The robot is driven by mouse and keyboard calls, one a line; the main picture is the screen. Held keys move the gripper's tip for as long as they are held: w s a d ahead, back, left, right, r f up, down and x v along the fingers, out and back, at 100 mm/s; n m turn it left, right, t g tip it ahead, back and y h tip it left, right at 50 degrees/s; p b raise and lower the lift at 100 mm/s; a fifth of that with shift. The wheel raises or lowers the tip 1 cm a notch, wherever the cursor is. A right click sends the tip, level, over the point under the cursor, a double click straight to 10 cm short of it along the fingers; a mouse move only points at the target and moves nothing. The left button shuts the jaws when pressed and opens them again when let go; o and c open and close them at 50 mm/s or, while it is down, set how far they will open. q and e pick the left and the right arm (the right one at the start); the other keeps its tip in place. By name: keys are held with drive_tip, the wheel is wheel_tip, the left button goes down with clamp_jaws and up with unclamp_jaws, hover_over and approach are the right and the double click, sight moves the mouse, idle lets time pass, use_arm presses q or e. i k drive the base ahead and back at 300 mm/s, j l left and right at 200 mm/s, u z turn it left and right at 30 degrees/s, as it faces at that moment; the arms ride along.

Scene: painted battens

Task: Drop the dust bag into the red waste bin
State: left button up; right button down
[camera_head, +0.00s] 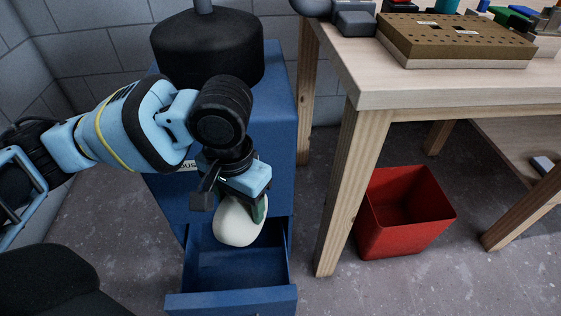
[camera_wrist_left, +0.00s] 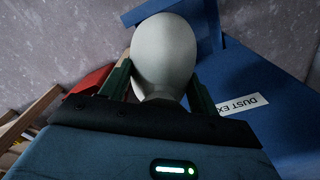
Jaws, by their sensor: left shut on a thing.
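The dust bag (camera_head: 238,224) is a pale, rounded sack. It hangs from my left gripper (camera_head: 254,207), which is shut on its narrow neck. The bag is over the open blue drawer (camera_head: 231,300) of the dust extractor in the head view; I cannot tell how far above the drawer floor. In the left wrist view the bag (camera_wrist_left: 164,55) sits between the two green fingers. The red waste bin (camera_head: 404,212) stands on the floor to the right, by the workbench leg, and looks empty. A red part of it (camera_wrist_left: 92,80) shows in the left wrist view. My right gripper is not in view.
The blue dust extractor cabinet (camera_head: 280,120) with a black top stands behind my left arm. A wooden workbench (camera_head: 400,88) carries a drilled board (camera_head: 455,38) and tools. Its front leg (camera_head: 345,190) stands between drawer and bin. Some bare concrete floor shows around them.

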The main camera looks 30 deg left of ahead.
sight(393, 215)
drive_tip(key=i+l+u, duration=0.1)
drive_tip(key=l, duration=0.55)
drive_tip(key=i+l+u, duration=0.15)
drive_tip(key=l, duration=0.55)
drive_tip(key=i+l+u, duration=0.1)
drive_tip(key=i+l, duration=0.15)
drive_tip(key=l, duration=0.4)
drive_tip(key=i+l+u, duration=0.15)
drive_tip(key=l, duration=0.55)
drive_tip(key=l+u, duration=0.1)
drive_tip(key=l, duration=0.6)
drive_tip(key=i, duration=1)
